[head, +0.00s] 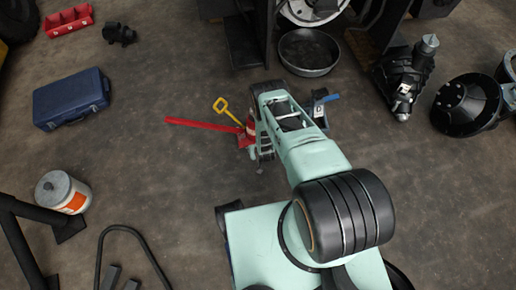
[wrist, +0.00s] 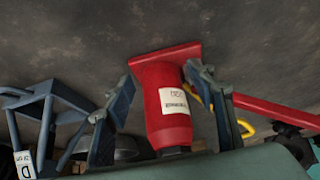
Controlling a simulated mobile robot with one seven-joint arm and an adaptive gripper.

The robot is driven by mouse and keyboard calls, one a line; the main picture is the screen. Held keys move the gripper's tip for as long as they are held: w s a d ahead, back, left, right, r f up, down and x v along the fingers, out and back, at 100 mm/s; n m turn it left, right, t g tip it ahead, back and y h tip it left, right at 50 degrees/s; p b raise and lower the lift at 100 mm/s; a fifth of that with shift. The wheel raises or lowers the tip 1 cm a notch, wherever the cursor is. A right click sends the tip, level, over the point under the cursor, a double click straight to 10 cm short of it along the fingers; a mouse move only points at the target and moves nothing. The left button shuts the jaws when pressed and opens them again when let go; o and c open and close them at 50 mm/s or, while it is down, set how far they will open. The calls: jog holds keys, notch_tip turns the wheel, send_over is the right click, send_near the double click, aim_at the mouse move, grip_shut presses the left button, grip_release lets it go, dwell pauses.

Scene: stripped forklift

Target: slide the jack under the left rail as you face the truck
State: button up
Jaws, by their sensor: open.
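The jack is a red bottle jack (head: 243,140) on the floor, partly hidden by my gripper in the head view. A long red handle (head: 200,124) runs from it to the left. In the wrist view the red jack body (wrist: 168,108) with a white label stands between the two fingers of my gripper (wrist: 162,95), and the fingers are open on either side. I cannot tell whether either finger touches it. The truck's left rail (head: 262,30) is a dark upright shape at the top of the head view, beyond the jack.
A blue stand (head: 321,104) is right of my gripper and also shows in the wrist view (wrist: 45,112). A round pan (head: 308,52) lies between the rails. A yellow hooked handle (head: 222,106) is near the jack. A blue case (head: 72,98) lies left. Floor between is clear.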

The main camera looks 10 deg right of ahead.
jog(key=b+x, duration=0.4)
jog(key=x, duration=0.1)
jog(key=b+x, duration=0.4)
jog(key=shift+s+f+b, duration=0.2)
jog(key=shift+f+b, duration=0.15)
jog(key=shift+f, duration=0.25)
jog(key=shift+w+f+b, duration=0.45)
jog(key=shift+f+b, duration=0.1)
jog(key=shift+b, duration=0.05)
